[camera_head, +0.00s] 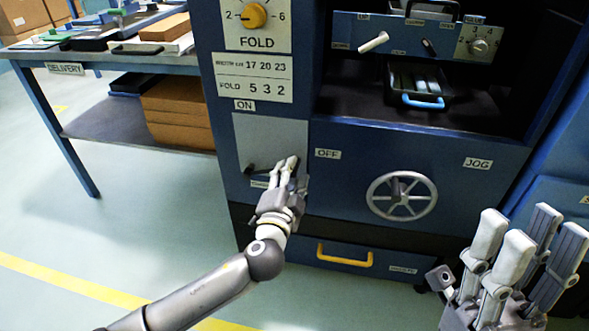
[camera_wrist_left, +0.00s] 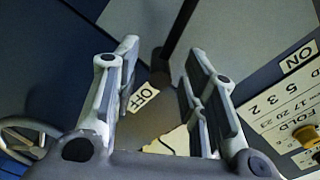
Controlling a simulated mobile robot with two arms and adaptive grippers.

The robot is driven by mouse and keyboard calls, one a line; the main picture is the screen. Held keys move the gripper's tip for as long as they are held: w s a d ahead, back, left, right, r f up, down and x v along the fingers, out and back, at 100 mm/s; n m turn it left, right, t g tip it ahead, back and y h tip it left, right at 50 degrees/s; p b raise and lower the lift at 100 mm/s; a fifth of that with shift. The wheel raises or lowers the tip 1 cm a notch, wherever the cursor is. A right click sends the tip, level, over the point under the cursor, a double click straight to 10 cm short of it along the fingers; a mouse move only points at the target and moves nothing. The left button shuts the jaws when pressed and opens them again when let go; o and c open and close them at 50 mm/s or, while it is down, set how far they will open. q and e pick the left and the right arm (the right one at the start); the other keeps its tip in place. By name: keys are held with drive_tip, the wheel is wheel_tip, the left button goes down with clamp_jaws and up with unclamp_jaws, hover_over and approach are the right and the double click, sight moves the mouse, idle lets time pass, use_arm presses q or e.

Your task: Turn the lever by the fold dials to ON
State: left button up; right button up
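The fold dial (camera_head: 253,15) is a yellow knob on a white FOLD plate at the top of the blue machine. Below it is a grey panel (camera_head: 262,135) with an ON label (camera_head: 244,105) at its top and an OFF label (camera_head: 328,154) to its right. A dark bar, apparently the lever (camera_head: 250,169), shows left of my left gripper (camera_head: 291,166). In the left wrist view the dark bar (camera_wrist_left: 180,28) runs down towards the gap between my fingers (camera_wrist_left: 160,75), which are apart. Whether they touch it is unclear. My right gripper (camera_head: 520,245) is open and empty.
A spoked handwheel (camera_head: 401,196) and JOG label are to the right. A yellow drawer handle (camera_head: 345,256) is below. A recess above holds a tray with a blue handle (camera_head: 423,102). A delivery table (camera_head: 125,60) with boxes stands at left, with open floor before it.

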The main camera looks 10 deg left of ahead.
use_arm(q)
drive_tip(key=shift+w+b, duration=0.3)
drive_tip(key=shift+w, duration=1.45)
clamp_jaws()
